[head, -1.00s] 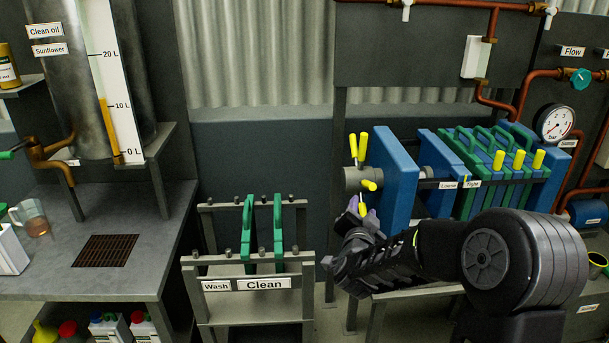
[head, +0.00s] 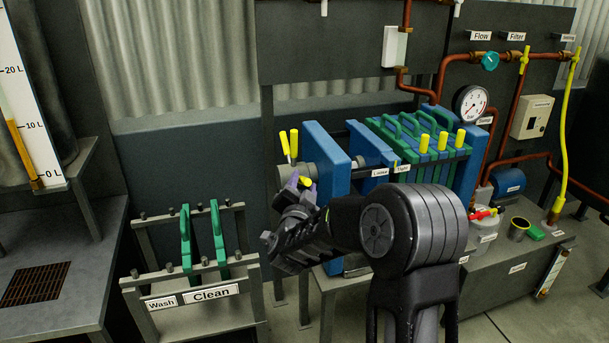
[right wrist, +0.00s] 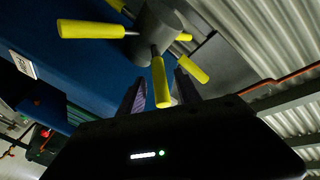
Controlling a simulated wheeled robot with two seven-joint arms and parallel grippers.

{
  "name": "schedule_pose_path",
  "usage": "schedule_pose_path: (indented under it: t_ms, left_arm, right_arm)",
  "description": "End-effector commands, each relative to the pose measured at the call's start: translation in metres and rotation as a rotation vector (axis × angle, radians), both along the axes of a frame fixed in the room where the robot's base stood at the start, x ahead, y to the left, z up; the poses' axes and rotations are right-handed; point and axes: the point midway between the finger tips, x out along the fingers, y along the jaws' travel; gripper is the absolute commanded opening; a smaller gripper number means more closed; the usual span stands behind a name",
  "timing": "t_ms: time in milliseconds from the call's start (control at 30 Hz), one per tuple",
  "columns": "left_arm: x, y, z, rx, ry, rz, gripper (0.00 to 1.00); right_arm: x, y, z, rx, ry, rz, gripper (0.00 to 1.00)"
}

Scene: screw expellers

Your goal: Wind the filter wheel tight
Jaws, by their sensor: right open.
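The filter wheel (head: 288,173) is a grey hub with several yellow-handled spokes at the left end of the filter press. In the right wrist view the hub (right wrist: 160,33) is close ahead. My right gripper (head: 298,190) is open at the wheel's lower side. In the right wrist view its two fingers (right wrist: 160,78) stand on either side of one yellow handle (right wrist: 159,88), with no clear grip on it. The blue end plate (head: 327,160) stands beside the wheel. "Loose" (head: 380,173) and "Tight" (head: 402,168) labels sit on the press rail. My left gripper is out of view.
Green and blue filter plates (head: 415,135) stand to the right in the press. A rack (head: 240,262) labelled Wash and Clean holds green plates (head: 188,240) at lower left. A pressure gauge (head: 471,103) and copper pipes are behind at right.

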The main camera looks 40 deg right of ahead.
Motion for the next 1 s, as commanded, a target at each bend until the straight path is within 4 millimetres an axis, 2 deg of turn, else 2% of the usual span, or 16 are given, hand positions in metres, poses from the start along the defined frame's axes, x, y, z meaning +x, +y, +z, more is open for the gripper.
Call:
schedule_pose_path:
  t_ms: [100, 300, 633, 1000]
  left_arm:
    - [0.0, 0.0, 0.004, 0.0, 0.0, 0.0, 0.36]
    - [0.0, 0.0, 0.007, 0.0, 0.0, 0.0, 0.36]
    - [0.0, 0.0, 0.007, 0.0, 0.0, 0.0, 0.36]
    - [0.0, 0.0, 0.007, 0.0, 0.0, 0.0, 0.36]
  right_arm:
    - [0.014, -0.014, 0.001, -0.002, 0.001, -0.002, 0.4]
    - [0.03, -0.028, 0.0, 0.0, 0.001, -0.001, 0.4]
    - [0.033, -0.03, 0.0, 0.0, 0.0, 0.0, 0.39]
    - [0.033, -0.03, 0.0, 0.0, 0.0, 0.0, 0.09]
